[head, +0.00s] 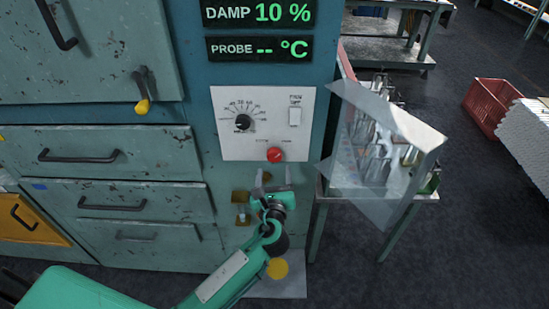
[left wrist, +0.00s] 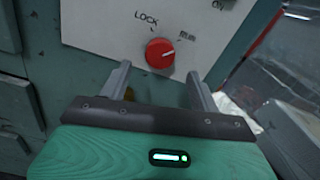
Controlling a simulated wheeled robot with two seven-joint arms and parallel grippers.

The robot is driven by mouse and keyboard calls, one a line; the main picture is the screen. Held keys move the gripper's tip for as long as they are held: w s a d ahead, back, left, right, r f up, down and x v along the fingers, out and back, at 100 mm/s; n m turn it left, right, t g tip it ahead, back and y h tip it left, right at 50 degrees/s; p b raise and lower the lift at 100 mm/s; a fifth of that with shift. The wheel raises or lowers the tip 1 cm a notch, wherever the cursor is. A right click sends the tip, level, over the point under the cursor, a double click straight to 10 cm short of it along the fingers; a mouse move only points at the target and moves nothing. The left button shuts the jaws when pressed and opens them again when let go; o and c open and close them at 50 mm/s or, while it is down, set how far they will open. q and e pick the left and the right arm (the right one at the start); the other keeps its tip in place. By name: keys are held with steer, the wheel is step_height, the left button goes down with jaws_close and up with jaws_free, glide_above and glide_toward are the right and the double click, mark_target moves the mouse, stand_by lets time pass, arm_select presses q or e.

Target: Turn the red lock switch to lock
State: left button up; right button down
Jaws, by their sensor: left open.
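The red lock switch (head: 275,155) is a round red knob low on a white control panel (head: 231,143). In the left wrist view the red knob (left wrist: 160,53) sits ahead of my fingers, with LOCK printed to its upper left and another label, hard to read, to its upper right. A pale mark on the knob points to the upper right, toward that other label. My left gripper (head: 274,180) is open and empty just below the knob; its fingers (left wrist: 157,84) stand apart on either side, not touching it. My right gripper is not in view.
Displays above read DAMP 10 % and PROBE -- °C. A stand with glassware behind clear panes (head: 375,150) is close on the right. Drawers with handles (head: 80,155) are on the left.

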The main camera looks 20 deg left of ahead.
mark_target(274, 158)
arm_select(q)
steer(key=p+x, duration=0.1)
steer(key=x, duration=0.3)
steer(key=shift+w+r, duration=0.1)
steer(key=shift+w+a, duration=0.2)
steer(key=shift+w, duration=0.3)
steer(key=c, duration=1)
